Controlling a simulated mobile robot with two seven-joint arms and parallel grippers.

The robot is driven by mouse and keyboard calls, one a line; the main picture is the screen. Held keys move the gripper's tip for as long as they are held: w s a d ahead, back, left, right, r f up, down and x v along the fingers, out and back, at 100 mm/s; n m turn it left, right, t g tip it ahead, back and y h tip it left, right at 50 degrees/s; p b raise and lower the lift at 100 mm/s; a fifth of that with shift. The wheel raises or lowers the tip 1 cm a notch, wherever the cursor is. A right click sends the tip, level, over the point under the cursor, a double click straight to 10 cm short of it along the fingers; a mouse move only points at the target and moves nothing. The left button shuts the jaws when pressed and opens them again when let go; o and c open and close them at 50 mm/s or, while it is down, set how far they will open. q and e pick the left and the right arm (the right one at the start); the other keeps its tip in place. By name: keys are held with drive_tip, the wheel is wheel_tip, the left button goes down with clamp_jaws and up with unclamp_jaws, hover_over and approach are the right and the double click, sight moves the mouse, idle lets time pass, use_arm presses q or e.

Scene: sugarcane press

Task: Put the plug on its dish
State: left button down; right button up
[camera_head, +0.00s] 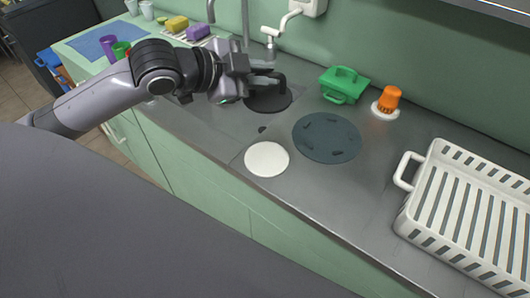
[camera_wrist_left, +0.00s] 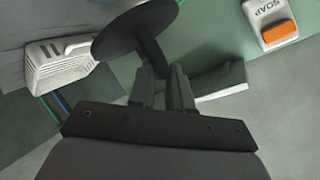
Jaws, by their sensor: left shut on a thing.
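My left gripper (camera_head: 262,80) is shut on the plug, a dark round disc (camera_head: 270,101) with a raised handle, above the counter. In the left wrist view the fingers (camera_wrist_left: 170,85) close on the stem of the plug (camera_wrist_left: 130,28), and the disc looks tilted. A flat white round dish (camera_head: 266,159) lies empty near the counter's front edge, apart from the plug. I cannot tell how high the plug is above the surface. My right gripper does not show.
A dark grey round mat (camera_head: 327,139) lies right of the white dish. The tap (camera_head: 271,42) is close behind the gripper. Cups and sponges stand at the back left.

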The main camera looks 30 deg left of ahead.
use_arm(q)
wheel_tip(320, 180, down, 19)
drive_tip(key=shift+f+b, duration=0.1)
drive_tip(key=shift+b, duration=0.75)
drive_tip(key=shift+f, duration=0.1)
drive_tip(key=c, duration=1.1)
unclamp_jaws()
drive_tip(key=shift+o, duration=0.2)
drive_tip(key=shift+s+r, duration=0.1)
drive_tip(key=shift+r, duration=0.1)
drive_tip(key=p+v, duration=0.1)
drive_tip(key=v, duration=1)
drive_tip(key=shift+s+a, duration=0.25)
drive_tip(key=shift+s, duration=0.1)
